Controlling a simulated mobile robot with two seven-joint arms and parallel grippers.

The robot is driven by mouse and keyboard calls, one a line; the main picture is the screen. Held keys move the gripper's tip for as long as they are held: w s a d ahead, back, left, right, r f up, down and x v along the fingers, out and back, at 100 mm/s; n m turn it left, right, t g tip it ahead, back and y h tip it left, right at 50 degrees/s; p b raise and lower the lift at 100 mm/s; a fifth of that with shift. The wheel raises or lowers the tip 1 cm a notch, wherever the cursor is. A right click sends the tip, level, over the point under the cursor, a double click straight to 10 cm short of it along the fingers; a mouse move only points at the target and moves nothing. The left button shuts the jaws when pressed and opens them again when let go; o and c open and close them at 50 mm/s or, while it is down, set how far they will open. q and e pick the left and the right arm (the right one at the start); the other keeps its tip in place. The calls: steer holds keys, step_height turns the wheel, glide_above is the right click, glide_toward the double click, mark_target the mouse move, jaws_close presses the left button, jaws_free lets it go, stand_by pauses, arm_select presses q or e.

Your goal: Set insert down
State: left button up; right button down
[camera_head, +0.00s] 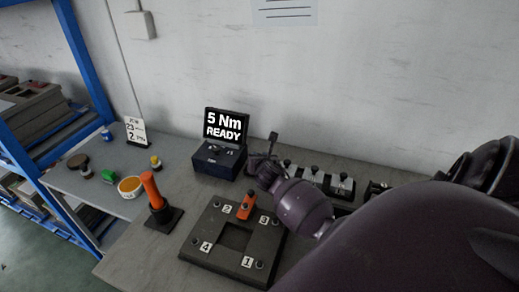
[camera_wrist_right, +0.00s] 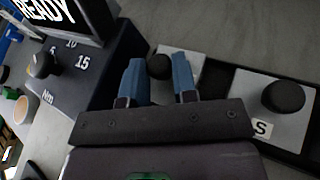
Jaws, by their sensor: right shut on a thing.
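My right arm comes in from the right in the head view, and its gripper (camera_head: 262,162) is beside the torque unit, at the left end of a row of light plates with black knobs. In the right wrist view the two blue fingers of the gripper (camera_wrist_right: 158,70) stand either side of a black round knob, which I take for the insert (camera_wrist_right: 158,66), over a light plate. The gripper is shut on it. Whether the knob touches the plate below is unclear. My left gripper is not in view.
A torque unit (camera_head: 219,158) reads "5 Nm READY". A dark fixture (camera_head: 212,258) with a square pocket and corners numbered 1 to 4 lies in front, an orange clamp (camera_head: 247,206) on its edge. An orange-handled tool (camera_head: 151,190) stands left. A plate marked S (camera_wrist_right: 285,120) is alongside.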

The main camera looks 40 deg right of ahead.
steer(key=c, duration=1)
jaws_free()
steer(key=shift+o, duration=0.5)
arm_select(q)
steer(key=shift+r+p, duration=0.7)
steer(key=shift+p, duration=0.1)
arm_select(e)
steer(key=v, duration=1.2)
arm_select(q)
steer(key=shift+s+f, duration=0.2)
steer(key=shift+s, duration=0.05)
arm_select(e)
steer(key=shift+r, duration=0.15)
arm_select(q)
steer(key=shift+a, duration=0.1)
